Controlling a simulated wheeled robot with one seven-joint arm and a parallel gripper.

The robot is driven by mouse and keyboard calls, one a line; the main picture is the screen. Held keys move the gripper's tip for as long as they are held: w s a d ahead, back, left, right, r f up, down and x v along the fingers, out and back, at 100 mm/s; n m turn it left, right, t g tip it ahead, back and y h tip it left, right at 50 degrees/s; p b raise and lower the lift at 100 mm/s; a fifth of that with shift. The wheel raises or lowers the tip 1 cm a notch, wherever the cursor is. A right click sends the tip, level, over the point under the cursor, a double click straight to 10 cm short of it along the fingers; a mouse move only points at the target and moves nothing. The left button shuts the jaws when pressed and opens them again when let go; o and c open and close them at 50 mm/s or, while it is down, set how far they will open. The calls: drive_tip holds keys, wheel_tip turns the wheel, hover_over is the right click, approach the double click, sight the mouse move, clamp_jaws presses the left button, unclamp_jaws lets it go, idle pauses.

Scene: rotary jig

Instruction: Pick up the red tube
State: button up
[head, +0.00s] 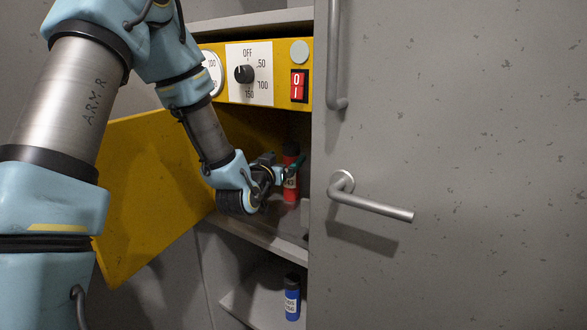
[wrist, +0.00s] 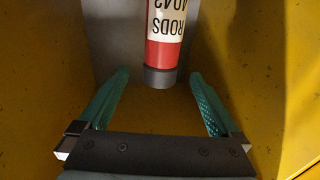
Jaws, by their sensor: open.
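The red tube (head: 291,160) stands upright inside a yellow compartment in the head view, with a dark cap and a pale label. In the wrist view the red tube (wrist: 162,50) shows a white label with dark print and a dark grey end; its other end is out of frame. My gripper (head: 289,168) reaches into the compartment at the tube, and its fingers overlap it in the head view. In the wrist view my gripper (wrist: 160,80) is open, its teal fingers on either side of the tube's end with gaps visible. Contact is not visible.
The yellow door (head: 145,190) hangs open at the left. A control panel (head: 217,75) with a dial and red switch sits above the compartment. A grey door with a handle (head: 375,207) stands close at right. A blue tube (head: 292,304) stands on the lower shelf.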

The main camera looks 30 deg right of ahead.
drive_tip(key=p+x, duration=0.3)
drive_tip(key=x, duration=0.5)
drive_tip(key=shift+w+f+p, duration=0.1)
drive_tip(key=shift+w+p, duration=0.05)
drive_tip(key=shift+p, duration=0.2)
clamp_jaws()
idle(0.4)
